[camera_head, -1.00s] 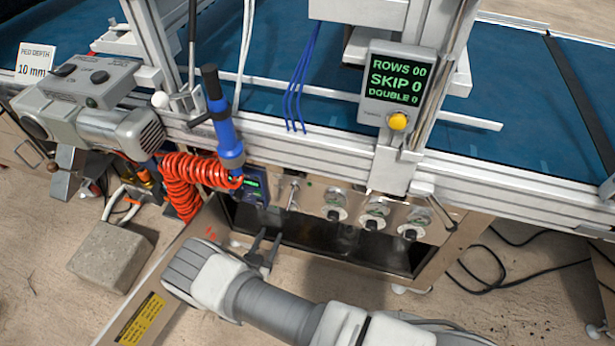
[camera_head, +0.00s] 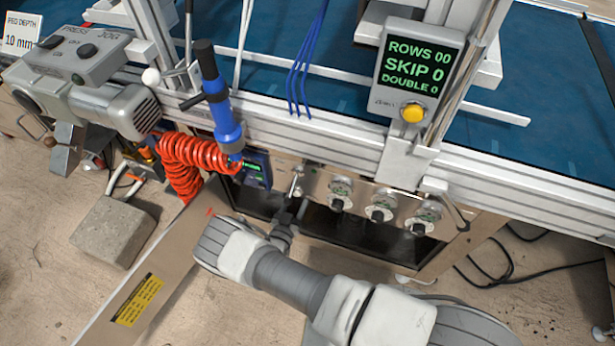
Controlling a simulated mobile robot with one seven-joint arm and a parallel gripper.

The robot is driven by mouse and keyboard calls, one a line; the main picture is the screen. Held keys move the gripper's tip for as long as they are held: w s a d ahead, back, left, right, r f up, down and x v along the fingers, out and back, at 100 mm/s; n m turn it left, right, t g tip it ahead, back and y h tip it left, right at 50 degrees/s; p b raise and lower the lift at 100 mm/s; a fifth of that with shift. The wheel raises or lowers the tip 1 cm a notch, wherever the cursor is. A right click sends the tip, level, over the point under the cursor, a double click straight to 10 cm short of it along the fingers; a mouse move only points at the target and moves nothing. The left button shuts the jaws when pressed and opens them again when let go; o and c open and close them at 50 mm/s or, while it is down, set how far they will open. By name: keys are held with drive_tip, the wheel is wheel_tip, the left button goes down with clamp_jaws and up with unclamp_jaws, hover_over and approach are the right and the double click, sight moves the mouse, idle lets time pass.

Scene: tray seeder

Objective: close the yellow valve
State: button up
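I cannot make out a clear yellow valve. A small yellow-orange fitting (camera_head: 147,154) shows at the left, partly hidden behind the red coiled hose, and I cannot tell whether it is a valve. A silver lever (camera_head: 297,181) stands upright on the front panel, left of several round gauge-like knobs. My gripper (camera_head: 292,212) is in front of the panel, just below this lever and apart from it. Its dark fingers look spread with nothing between them, though they are hard to see against the dark opening behind.
A red coiled hose (camera_head: 190,165) and a blue-handled tool (camera_head: 219,105) hang left of the lever. A display box (camera_head: 447,80) with a yellow button is above right. A concrete block (camera_head: 112,231) lies on the floor at left. A metal panel (camera_head: 165,255) stands beside my arm.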

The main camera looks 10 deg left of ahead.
drive_tip(key=w+d+b, duration=0.1)
drive_tip(key=w, duration=0.7)
drive_tip(key=shift+b, duration=0.3)
drive_tip(key=shift+c, duration=0.2)
clamp_jaws()
